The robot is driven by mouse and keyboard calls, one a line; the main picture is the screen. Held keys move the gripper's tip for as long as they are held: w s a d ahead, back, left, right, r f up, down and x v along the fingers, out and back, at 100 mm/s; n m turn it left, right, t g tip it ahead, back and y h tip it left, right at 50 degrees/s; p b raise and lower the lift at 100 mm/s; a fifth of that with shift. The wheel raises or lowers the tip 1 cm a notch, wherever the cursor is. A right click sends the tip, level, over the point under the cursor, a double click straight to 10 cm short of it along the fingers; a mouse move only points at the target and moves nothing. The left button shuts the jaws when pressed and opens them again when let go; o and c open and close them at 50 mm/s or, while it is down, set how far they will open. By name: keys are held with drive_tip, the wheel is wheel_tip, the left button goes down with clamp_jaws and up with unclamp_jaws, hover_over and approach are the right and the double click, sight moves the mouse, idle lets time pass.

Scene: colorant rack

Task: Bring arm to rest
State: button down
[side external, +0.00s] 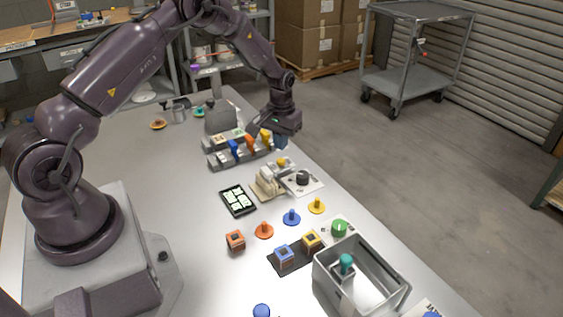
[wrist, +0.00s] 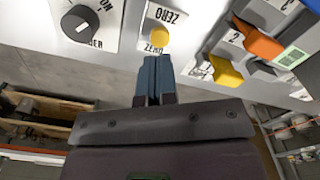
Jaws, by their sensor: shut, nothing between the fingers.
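My gripper (side external: 282,142) hangs at the far right edge of the table, by the right end of the grey colorant rack (side external: 222,163). Its blue-grey fingers are together with nothing between them. In the wrist view the closed fingertips (wrist: 154,62) appear just below a yellow button (wrist: 159,38) on a white panel marked ZERO. I cannot tell how far apart they are. The rack holds a blue piece (side external: 234,148), an orange piece (side external: 250,143) and a yellow piece (side external: 266,136). The orange (wrist: 258,42) and yellow (wrist: 226,73) pieces show at right in the wrist view.
A black knob (side external: 302,177) sits on a white panel near the table's right edge. A black tablet (side external: 238,201), an orange cube (side external: 235,240), several coloured knobbed discs and a grey open bin (side external: 400,296) stand nearer. The air above the table is mostly clear.

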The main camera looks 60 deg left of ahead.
drive_tip(key=shift+r, duration=0.9)
drive_tip(key=shift+s, duration=0.1)
drive_tip(key=s, duration=0.2)
drive_tip(key=s+d+g, duration=0.1)
drive_tip(key=shift+d+f, duration=0.1)
drive_tip(key=shift+f, duration=0.2)
drive_tip(key=s+d+r+m+t, duration=0.2)
drive_tip(key=s+d+r, duration=0.3)
drive_tip(key=s+r, duration=0.2)
drive_tip(key=s+d+r+m+t, duration=0.2)
drive_tip(key=s+d+r, duration=0.3)
drive_tip(key=s+r, duration=0.3)
drive_tip(key=s+d+r+m+t, duration=0.2)
drive_tip(key=s+d+r, duration=0.3)
drive_tip(key=r, duration=0.8)
drive_tip(key=s, duration=0.3)
drive_tip(key=shift+d+t, duration=0.3)
drive_tip(key=shift+d, duration=0.1)
